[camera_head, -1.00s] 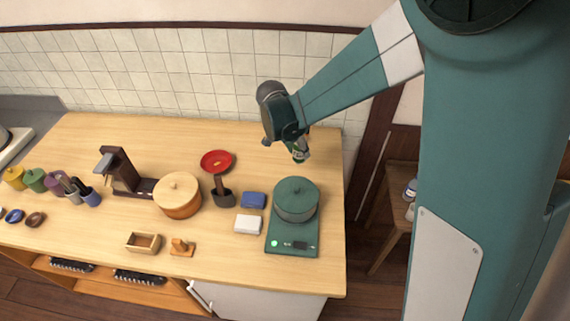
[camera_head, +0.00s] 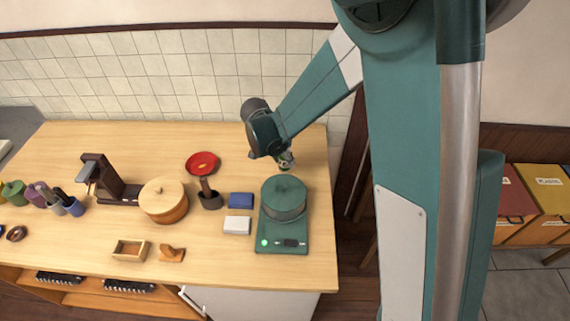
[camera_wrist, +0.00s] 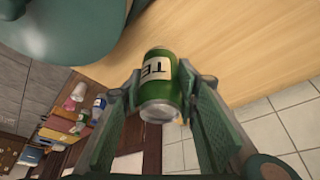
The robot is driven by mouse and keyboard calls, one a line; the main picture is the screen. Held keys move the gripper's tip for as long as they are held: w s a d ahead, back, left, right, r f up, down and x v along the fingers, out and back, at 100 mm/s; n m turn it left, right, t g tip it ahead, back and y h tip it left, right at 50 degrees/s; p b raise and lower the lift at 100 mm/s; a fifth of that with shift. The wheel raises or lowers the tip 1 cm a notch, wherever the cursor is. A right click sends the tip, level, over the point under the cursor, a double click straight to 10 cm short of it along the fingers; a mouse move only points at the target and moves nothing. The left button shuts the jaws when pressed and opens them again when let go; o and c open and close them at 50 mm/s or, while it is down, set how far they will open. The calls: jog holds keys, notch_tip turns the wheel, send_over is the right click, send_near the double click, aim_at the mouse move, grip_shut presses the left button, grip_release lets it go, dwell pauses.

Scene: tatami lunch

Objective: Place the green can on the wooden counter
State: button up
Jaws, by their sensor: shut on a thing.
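The green can (camera_wrist: 160,85) with a white label and silver end is between the two fingers of my gripper (camera_wrist: 163,95) in the wrist view. My gripper is shut on it. In the head view my gripper (camera_head: 286,161) hangs over the back right of the wooden counter (camera_head: 90,235), just behind the green pot (camera_head: 284,198). The can is hard to make out there. The counter's pale wood (camera_wrist: 245,50) also shows behind the can in the wrist view. I cannot tell whether the can touches the counter.
The green pot stands on a green scale, with blue (camera_head: 241,200) and white (camera_head: 237,225) blocks to its left. A red dish (camera_head: 202,163), dark mortar (camera_head: 210,200) and wooden pot (camera_head: 163,200) stand farther left.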

aim_at(285, 163)
jog(key=shift+f, duration=1.65)
jog(key=shift+f, duration=0.15)
jog(key=o, duration=0.8)
jog(key=shift+r, duration=0.25)
jog(key=shift+p+v, duration=0.3)
jog(key=shift+v, duration=5.65)
